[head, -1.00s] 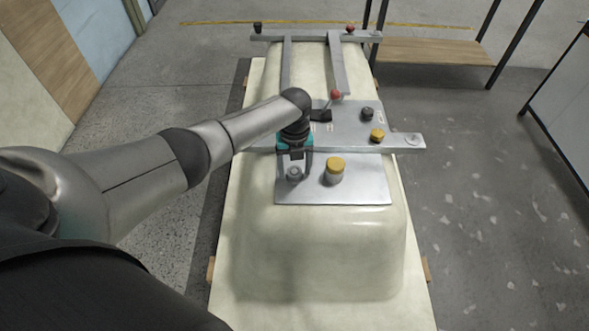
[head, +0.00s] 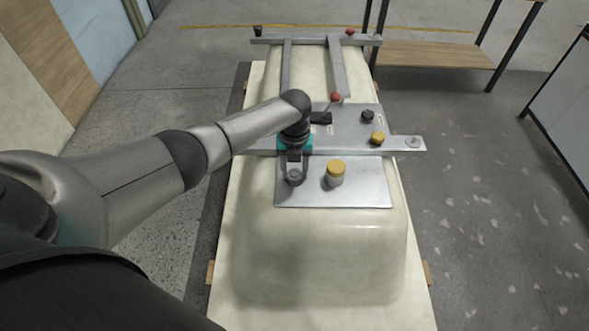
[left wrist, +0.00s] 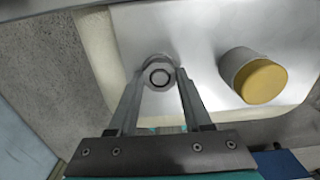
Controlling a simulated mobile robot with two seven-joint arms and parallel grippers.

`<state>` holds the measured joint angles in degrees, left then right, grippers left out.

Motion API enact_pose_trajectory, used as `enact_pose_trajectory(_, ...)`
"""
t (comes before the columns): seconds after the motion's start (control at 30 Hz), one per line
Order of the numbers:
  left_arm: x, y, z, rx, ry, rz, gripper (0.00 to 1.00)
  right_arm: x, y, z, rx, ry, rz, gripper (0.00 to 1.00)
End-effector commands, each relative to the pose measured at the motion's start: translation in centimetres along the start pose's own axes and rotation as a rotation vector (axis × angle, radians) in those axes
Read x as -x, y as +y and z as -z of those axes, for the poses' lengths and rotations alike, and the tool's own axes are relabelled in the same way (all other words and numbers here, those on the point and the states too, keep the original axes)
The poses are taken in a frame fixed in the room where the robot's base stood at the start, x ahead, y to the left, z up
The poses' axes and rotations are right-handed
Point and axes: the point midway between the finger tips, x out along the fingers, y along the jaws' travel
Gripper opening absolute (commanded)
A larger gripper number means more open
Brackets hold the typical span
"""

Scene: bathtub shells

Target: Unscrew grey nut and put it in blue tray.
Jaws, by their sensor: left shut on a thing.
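The grey nut (head: 294,178) stands on the near left part of the metal plate (head: 361,198), on the upturned cream tub shell. In the left wrist view the nut (left wrist: 159,75) is round with a hole in its middle. My left gripper (head: 294,173) points down with its fingertips closed on the nut's sides, as the left wrist view (left wrist: 160,82) shows. I cannot make out the blue tray for certain. A dark blue patch (left wrist: 283,165) shows at the lower right of the left wrist view. My right gripper is out of view.
A yellow-capped cylinder (head: 335,173) stands close right of the nut. Behind are a metal crossbar (head: 400,144), a yellow knob (head: 377,138), a black knob (head: 367,116) and a red-ball lever (head: 335,98). A wooden shelf (head: 430,52) stands at the back right.

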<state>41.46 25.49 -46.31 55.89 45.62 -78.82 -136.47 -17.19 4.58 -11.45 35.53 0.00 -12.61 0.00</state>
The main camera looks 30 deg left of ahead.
Motion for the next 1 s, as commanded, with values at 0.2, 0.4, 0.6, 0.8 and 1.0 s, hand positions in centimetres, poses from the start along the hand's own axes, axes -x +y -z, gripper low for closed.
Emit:
enact_pose_trajectory(0.2,0.0,0.0,0.0,0.012,0.001,0.000,0.00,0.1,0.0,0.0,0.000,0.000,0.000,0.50)
enact_pose_trajectory(0.4,0.2,-0.1,0.1,0.204,0.003,0.001,0.00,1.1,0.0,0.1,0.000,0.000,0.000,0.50)
enact_pose_trajectory(0.6,0.2,-0.1,0.1,0.464,0.003,0.000,0.00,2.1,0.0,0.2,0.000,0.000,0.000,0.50)
enact_pose_trajectory(0.8,0.1,-0.1,0.1,0.728,0.004,0.000,0.00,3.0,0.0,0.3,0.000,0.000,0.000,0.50)
enact_pose_trajectory(1.0,0.1,-0.1,0.1,0.987,0.003,-0.001,0.00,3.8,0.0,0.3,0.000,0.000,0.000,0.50)
